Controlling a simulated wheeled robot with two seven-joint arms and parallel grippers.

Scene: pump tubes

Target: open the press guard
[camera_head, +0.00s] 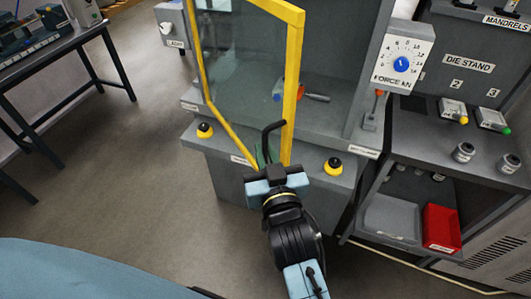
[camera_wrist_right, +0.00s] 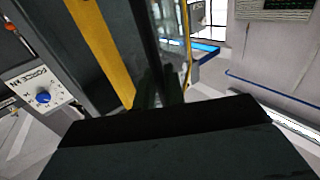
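The press guard (camera_head: 294,95) is a clear panel in a yellow frame at the front of the grey press. It stands swung out at an angle, with its right edge towards me. A black bent handle (camera_head: 266,136) is on that edge. My right gripper (camera_head: 265,158) is at the lower part of the handle, with its dark green fingers close together around it. In the right wrist view the fingers (camera_wrist_right: 160,90) meet at a dark upright bar, beside the yellow frame (camera_wrist_right: 105,50). The exact contact is partly hidden. My left gripper is not in view.
Black buttons on yellow bases (camera_head: 333,166) sit on the press's front ledge. A force dial (camera_head: 402,64) is to the right. The die stand (camera_head: 450,140) with small parts and a red bin (camera_head: 440,227) stands further right. A dark table (camera_head: 50,50) is at left; floor between is clear.

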